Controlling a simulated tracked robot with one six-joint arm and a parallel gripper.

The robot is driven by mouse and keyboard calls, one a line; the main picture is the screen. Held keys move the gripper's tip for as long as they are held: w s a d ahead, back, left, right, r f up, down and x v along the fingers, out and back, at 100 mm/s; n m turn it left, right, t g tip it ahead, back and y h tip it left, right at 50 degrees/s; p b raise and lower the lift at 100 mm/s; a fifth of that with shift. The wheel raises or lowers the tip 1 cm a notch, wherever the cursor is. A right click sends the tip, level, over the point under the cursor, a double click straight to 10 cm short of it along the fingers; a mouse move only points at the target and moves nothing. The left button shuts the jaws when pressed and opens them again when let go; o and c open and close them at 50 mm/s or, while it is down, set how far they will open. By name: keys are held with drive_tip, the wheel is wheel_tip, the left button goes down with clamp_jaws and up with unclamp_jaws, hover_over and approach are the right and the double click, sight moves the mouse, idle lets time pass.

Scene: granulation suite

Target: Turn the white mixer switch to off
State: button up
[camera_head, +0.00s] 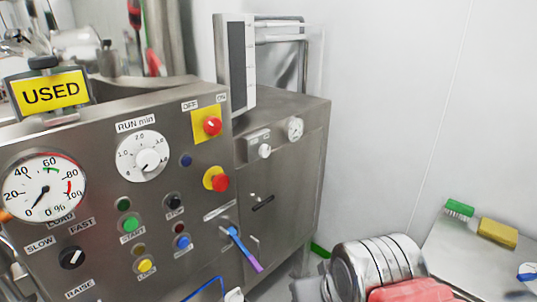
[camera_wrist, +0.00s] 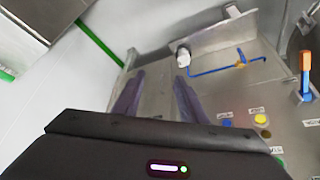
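The steel mixer panel (camera_head: 95,215) carries a rotary switch with a red knob (camera_head: 212,126) on a yellow plate, marked OFF and ON. I see no clearly white switch under those labels. A white round timer dial (camera_head: 142,156) marked RUN min sits to its left. A small white knob (camera_head: 264,151) is on the cabinet to the right. A white fitting (camera_head: 233,295) with a blue line is at the bottom edge; it also shows in the wrist view (camera_wrist: 183,57), beyond my fingertips. My gripper (camera_wrist: 158,75) is open and empty, its purple fingers apart.
The panel also has a load gauge (camera_head: 44,188), a red stop button (camera_head: 220,183) and a blue-purple lever (camera_head: 244,249). Brushes (camera_head: 478,222) lie on a steel table (camera_head: 462,262) at the right.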

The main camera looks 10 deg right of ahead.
drive_tip(key=shift+o, duration=0.7)
drive_tip(key=shift+w+a, duration=0.1)
drive_tip(key=shift+o, duration=1)
drive_tip(key=w+a+m+g+y, duration=0.1)
drive_tip(key=w+a+m+y, duration=0.3)
drive_tip(key=w+a+m, duration=0.2)
drive_tip(key=shift+w+m+g+y, duration=0.15)
drive_tip(key=shift+m+g+y, duration=0.2)
drive_tip(key=shift+m, duration=0.25)
drive_tip(key=m+t+y, duration=0.6)
drive_tip(key=m+t, duration=0.5)
drive_tip(key=m, duration=1.1)
approach(267, 152)
drive_tip(key=v, duration=0.5)
drive_tip(key=shift+r, duration=0.2)
drive_tip(key=x, duration=1.4)
drive_tip(key=shift+f, duration=0.25)
